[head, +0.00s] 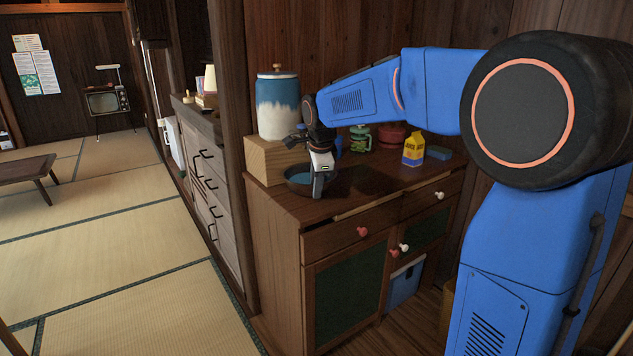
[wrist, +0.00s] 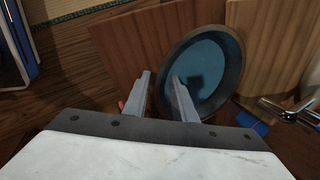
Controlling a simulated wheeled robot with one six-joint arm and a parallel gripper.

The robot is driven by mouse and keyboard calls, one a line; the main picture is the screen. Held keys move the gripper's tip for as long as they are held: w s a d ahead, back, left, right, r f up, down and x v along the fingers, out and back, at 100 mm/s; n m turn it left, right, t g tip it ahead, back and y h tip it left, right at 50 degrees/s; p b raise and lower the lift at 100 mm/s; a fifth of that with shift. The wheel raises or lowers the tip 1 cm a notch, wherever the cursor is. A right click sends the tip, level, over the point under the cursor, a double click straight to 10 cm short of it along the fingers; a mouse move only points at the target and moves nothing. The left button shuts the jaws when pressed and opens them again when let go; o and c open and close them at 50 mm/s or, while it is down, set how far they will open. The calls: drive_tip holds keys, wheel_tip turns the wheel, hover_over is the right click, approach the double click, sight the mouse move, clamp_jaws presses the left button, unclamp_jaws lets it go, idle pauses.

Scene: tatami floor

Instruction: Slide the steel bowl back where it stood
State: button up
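The steel bowl (head: 298,183), dark grey with a blue inside, stands upright on the cabinet top near its left front edge, in front of a wooden block. It also shows in the wrist view (wrist: 237,84), tilted by the camera's angle. My gripper (head: 318,195) is at the bowl's near right side, pointing down. In the wrist view my gripper (wrist: 160,76) has its fingers apart. One finger is over the bowl's inside and the other is outside the rim, so the rim lies between them. I cannot see contact with the wall.
A blue and white canister (head: 278,112) stands on the wooden block (head: 262,162) right behind the bowl. A green jar (head: 360,138), a red pot (head: 390,137), a juice carton (head: 413,152) and a blue box (head: 438,153) stand further right. The cabinet top (head: 370,185) is clear between bowl and carton.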

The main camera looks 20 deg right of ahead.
clamp_jaws()
